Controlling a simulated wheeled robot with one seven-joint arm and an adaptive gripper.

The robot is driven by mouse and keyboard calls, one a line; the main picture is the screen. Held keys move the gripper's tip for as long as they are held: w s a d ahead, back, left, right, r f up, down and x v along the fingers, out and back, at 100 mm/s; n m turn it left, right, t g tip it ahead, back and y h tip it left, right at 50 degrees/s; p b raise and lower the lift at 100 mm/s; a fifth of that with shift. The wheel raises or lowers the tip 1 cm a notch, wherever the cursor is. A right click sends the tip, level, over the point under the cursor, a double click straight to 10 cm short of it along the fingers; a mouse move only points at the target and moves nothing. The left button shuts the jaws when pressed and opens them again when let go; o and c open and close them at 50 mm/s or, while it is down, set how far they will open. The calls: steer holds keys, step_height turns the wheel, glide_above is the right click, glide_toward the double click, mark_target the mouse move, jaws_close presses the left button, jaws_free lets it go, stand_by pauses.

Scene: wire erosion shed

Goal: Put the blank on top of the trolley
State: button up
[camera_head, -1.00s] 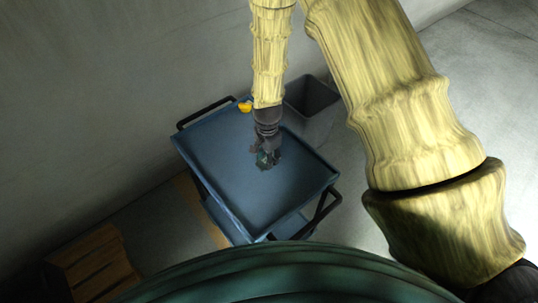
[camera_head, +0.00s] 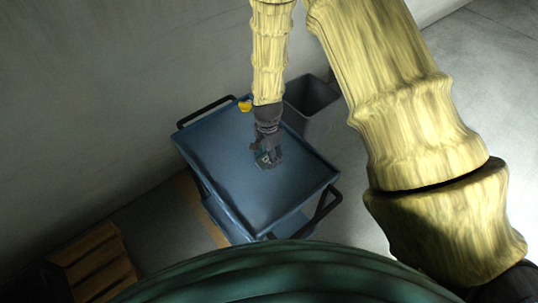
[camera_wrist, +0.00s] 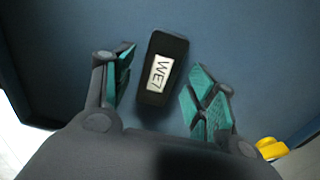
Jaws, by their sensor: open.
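The blank (camera_wrist: 154,91) is a dark block with a white label reading "WE7". In the wrist view it lies on the blue trolley top (camera_wrist: 230,45), between the open fingers of my gripper (camera_wrist: 160,95). Gaps show on both sides of it, so the teal finger pads appear apart from it. In the head view my gripper (camera_head: 268,159) is low over the middle of the trolley (camera_head: 215,160); the blank is mostly hidden there by the gripper.
A small yellow object (camera_head: 245,106) sits at the trolley's far corner and also shows in the wrist view (camera_wrist: 271,148). A grey bin (camera_head: 312,98) stands behind the trolley. A wooden crate (camera_head: 95,262) is at lower left. Much of the trolley top is clear.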

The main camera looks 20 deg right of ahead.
step_height(320, 180, up, 11)
steer(key=b, duration=0.1)
steer(key=shift+r+b, duration=0.15)
steer(key=shift+b, duration=0.25)
steer(key=shift+s, duration=0.1)
stand_by(2.3)
steer(key=shift+c, duration=0.2)
